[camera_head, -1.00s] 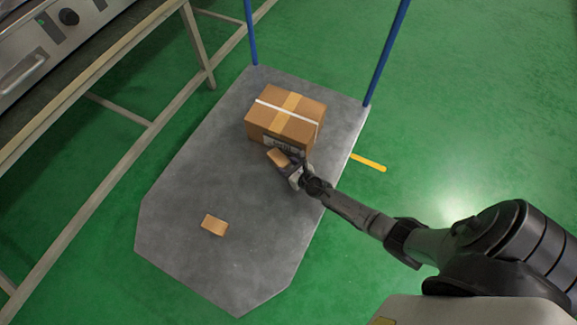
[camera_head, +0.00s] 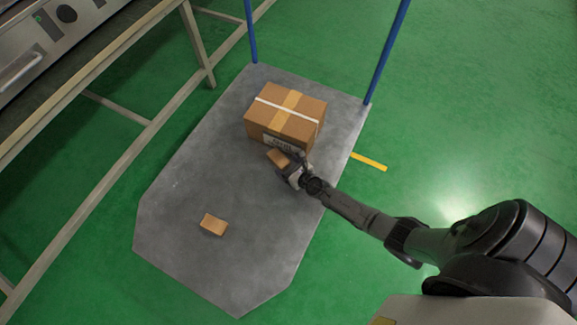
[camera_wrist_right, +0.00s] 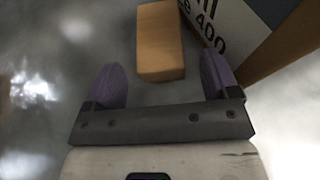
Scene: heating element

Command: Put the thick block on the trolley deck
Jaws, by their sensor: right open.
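The trolley deck (camera_head: 185,205) is a grey platform on the green floor. A small tan block (camera_head: 278,158) is at my right gripper (camera_head: 290,168), beside the large carton, low over or on the deck. In the right wrist view this block (camera_wrist_right: 160,42) lies just beyond and between the spread purple fingertips of the right gripper (camera_wrist_right: 162,82), and the fingers do not close on it. A second tan block (camera_head: 214,224) lies on the deck nearer the front. I cannot tell for certain which block is the thick one. My left gripper is not in view.
A large taped carton (camera_head: 286,115) stands on the deck close behind the gripper; its printed side (camera_wrist_right: 235,30) is right of the block in the wrist view. Blue posts (camera_head: 385,55) rise at the deck's far end. A metal table frame (camera_head: 110,65) is at left. The deck's middle is clear.

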